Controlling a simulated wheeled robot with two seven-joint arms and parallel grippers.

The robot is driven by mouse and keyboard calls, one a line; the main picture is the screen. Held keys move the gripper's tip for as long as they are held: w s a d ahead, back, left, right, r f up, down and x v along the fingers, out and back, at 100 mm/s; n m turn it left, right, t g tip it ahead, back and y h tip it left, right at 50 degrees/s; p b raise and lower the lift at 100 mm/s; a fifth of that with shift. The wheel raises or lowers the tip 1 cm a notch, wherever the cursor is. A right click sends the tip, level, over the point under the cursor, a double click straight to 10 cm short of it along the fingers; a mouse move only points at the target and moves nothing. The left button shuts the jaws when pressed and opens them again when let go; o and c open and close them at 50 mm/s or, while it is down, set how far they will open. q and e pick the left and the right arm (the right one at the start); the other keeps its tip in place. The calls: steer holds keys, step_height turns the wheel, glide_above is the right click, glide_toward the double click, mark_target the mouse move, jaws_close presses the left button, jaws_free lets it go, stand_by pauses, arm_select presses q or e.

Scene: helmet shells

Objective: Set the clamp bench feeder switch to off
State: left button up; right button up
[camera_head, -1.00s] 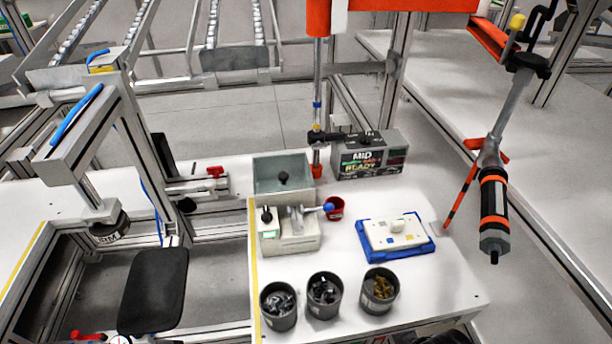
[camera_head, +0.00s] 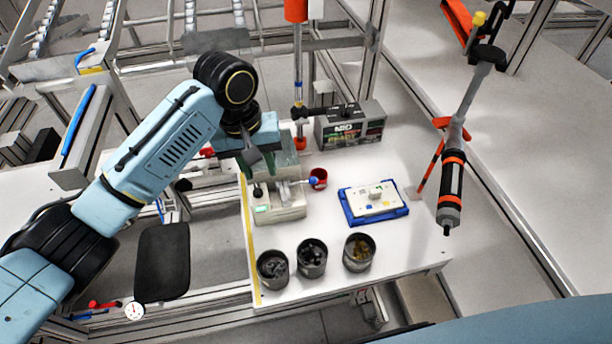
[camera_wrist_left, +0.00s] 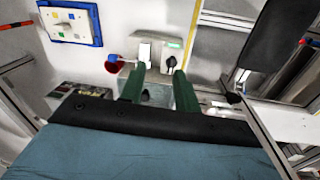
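The clamp bench feeder (camera_head: 283,212) is a pale box near the left edge of the white bench. A black rotary switch (camera_head: 257,191) sits on it beside a small green label (camera_head: 262,208). In the left wrist view the black switch (camera_wrist_left: 169,63) shows near my right fingertip, with the green label (camera_wrist_left: 174,43) above it. My left gripper (camera_head: 259,170) is over the feeder and its rear bin, fingers pointing down. In the left wrist view its green fingers (camera_wrist_left: 160,75) are apart with nothing held between them. I cannot tell the switch setting. My right gripper is out of view.
A blue-tipped lever (camera_head: 312,181) and red cup (camera_head: 319,178) stand right of the feeder. A blue tray (camera_head: 348,217), a grey display box (camera_head: 350,125) and several dark part cups (camera_head: 312,268) share the bench. A tool (camera_head: 451,190) hangs at right.

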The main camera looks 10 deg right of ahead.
mark_target(257, 189)
arm_select(q)
steer(key=w+a+r+n+y, duration=0.1)
steer(key=w+r, duration=0.2)
steer(key=r, duration=0.1)
step_height(257, 189, down, 13)
steer(key=shift+a+f+b, duration=0.1)
steer(key=shift+a+b, duration=0.05)
steer(key=shift+b, duration=0.15)
arm_select(e)
steer(key=s, duration=0.1)
steer(key=s+f, duration=0.1)
steer(key=s, duration=0.1)
steer(key=s+d+f, duration=0.1)
steer(key=shift+s+f, duration=0.25)
steer(key=shift+s, duration=0.15)
arm_select(q)
steer(key=shift+c, duration=0.3)
jaws_close()
